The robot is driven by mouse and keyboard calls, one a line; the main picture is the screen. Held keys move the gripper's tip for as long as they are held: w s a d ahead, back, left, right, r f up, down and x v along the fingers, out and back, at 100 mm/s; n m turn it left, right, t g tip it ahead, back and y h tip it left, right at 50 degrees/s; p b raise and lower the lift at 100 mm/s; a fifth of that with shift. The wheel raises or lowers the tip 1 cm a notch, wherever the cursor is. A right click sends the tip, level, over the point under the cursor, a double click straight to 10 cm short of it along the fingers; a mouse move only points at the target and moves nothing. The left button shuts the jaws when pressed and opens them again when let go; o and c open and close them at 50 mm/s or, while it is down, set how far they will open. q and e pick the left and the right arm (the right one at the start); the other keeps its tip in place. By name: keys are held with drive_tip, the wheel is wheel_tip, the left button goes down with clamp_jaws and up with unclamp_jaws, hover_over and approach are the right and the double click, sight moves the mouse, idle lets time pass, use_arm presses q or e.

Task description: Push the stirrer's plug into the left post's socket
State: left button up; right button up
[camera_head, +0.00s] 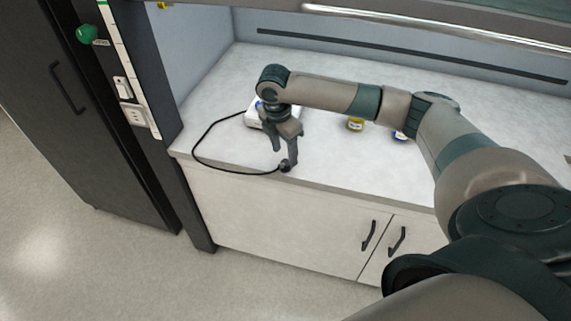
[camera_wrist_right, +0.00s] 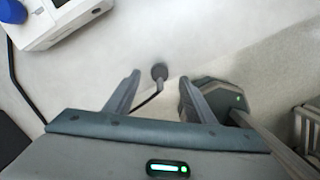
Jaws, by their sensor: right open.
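The stirrer (camera_head: 253,117) is a white box on the worktop, partly behind my right gripper; its corner and a blue part show in the right wrist view (camera_wrist_right: 48,18). Its black cable loops left and forward to the dark plug (camera_head: 286,168) by the worktop's front edge. In the right wrist view the round plug (camera_wrist_right: 159,72) appears between the open fingertips. My right gripper (camera_head: 284,156) points down there, fingers apart; I cannot tell whether they touch the plug. The left post's white socket (camera_head: 135,114) is left of the worktop, below a switch. My left gripper is out of view.
A dark cabinet (camera_head: 75,100) stands left of the post. The raised sash (camera_head: 440,28) spans the top.

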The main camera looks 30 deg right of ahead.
sight(285, 162)
drive_tip(key=shift+d+f+p, duration=0.1)
drive_tip(key=shift+f+p, duration=0.5)
drive_tip(key=shift+f, duration=1.4)
drive_tip(key=c, duration=1.1)
